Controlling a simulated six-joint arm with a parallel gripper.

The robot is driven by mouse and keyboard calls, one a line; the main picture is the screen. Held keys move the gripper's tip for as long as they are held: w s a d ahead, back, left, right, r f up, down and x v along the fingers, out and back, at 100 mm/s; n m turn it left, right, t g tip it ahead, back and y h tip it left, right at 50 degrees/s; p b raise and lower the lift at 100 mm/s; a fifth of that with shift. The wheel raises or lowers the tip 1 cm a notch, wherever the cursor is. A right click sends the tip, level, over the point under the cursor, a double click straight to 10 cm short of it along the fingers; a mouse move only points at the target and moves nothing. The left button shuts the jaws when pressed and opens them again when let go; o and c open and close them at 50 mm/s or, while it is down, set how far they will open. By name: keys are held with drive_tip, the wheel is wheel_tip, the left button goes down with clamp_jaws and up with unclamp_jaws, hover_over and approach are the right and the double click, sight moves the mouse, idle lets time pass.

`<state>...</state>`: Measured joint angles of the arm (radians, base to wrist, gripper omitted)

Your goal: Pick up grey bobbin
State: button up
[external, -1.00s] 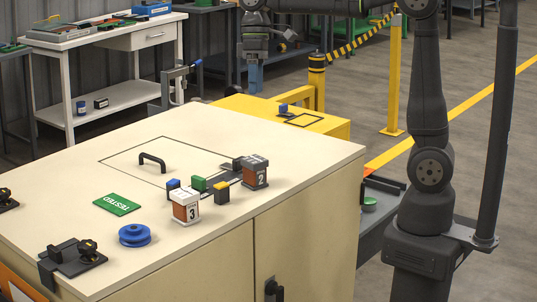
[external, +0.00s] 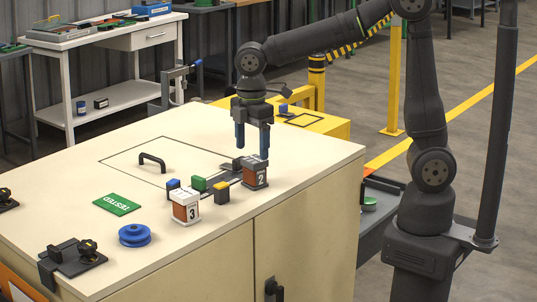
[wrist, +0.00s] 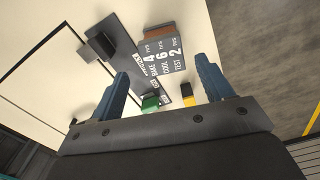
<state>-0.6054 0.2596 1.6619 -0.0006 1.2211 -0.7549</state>
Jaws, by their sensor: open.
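I see no thing that is clearly a grey bobbin. A blue spool (external: 135,235) lies on the cream cabinet top, towards the front left. My gripper (external: 252,153) is open, pointing down, with nothing between its blue fingers. It is over the right part of the cabinet top, close to a grey-and-brown box marked 2 (external: 254,177). In the wrist view, my gripper (wrist: 161,66) has a finger on each side, and this box (wrist: 160,52) shows between and beyond them. The box stands upright; I cannot tell the exact height gap.
A white-topped box marked 3 (external: 185,208), a green block (external: 199,184), a yellow-and-black block (external: 221,193) and a blue block (external: 172,186) stand close by. A black handle (external: 152,162) rises from the cabinet top. A green TESTED plate (external: 117,204) lies at left.

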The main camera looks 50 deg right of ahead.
sight(255, 159)
drive_tip(key=shift+s+d+f, duration=0.1)
drive_tip(key=shift+s+f, duration=0.05)
drive_tip(key=shift+f, duration=1.6)
drive_tip(key=shift+s+d+f, duration=0.1)
drive_tip(key=shift+f, duration=1.65)
drive_tip(key=c, duration=1.2)
